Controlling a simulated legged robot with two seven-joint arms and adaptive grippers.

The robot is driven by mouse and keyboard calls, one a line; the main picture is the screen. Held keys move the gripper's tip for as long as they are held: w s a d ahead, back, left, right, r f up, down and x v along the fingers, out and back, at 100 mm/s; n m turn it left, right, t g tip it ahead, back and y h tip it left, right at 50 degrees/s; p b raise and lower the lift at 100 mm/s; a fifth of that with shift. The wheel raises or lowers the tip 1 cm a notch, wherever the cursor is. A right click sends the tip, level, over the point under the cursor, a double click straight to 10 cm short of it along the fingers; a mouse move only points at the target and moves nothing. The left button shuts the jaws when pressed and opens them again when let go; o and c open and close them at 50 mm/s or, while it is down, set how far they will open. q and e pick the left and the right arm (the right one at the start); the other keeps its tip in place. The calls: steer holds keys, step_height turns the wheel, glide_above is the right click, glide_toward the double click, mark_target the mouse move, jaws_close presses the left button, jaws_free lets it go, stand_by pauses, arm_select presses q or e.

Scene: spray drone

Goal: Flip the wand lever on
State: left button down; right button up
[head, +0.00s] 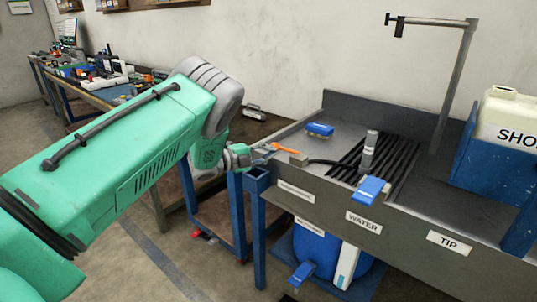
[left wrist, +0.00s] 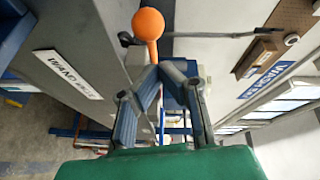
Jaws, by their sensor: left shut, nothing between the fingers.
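The wand lever shows in the left wrist view as a round orange knob (left wrist: 148,25) on a thin stem. In the head view its orange part (head: 285,148) is at the left end of the grey bench, just right of my gripper. My left gripper (head: 262,158) is at the bench's left corner, shut and empty. In the left wrist view its closed fingertips (left wrist: 161,70) are just below the knob, close to the stem; whether they touch it I cannot tell. A white label beginning "WAND" (left wrist: 68,73) is on the panel beside it. My right gripper is not in view.
The bench (head: 330,187) has blue handles (head: 370,189), a black slatted grate (head: 400,165) and a tall bent pipe (head: 455,85). A blue container (head: 330,247) stands below. A cluttered table (head: 100,95) is at the back left.

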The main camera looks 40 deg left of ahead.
arm_select(q)
steer(key=s+a, duration=0.3)
steer(key=a, duration=0.6)
steer(key=shift+s, duration=0.3)
steer(key=shift+d+r, duration=0.15)
steer(key=s+d+f+n+g+y, duration=0.25)
steer(key=s+d+f+n, duration=0.2)
steer(key=f, duration=0.25)
steer(key=s+d+f+n+g+y, duration=0.1)
steer(key=s+d+f+n+y, duration=0.25)
steer(key=s+f+n, duration=0.3)
steer(key=s+d+f+n+g+y, duration=0.2)
steer(key=s+d+f+n, duration=0.25)
steer(key=f, duration=0.35)
steer(key=s+d+f+n+g, duration=0.1)
steer(key=s+d+g, duration=0.3)
steer(key=s, duration=1)
steer(key=s+d+f+n+g, duration=0.2)
steer(key=s+d+n+g, duration=0.2)
steer(key=s+d, duration=0.4)
steer(key=s+g, duration=0.1)
steer(key=s, duration=0.5)
steer(key=shift+s, duration=0.3)
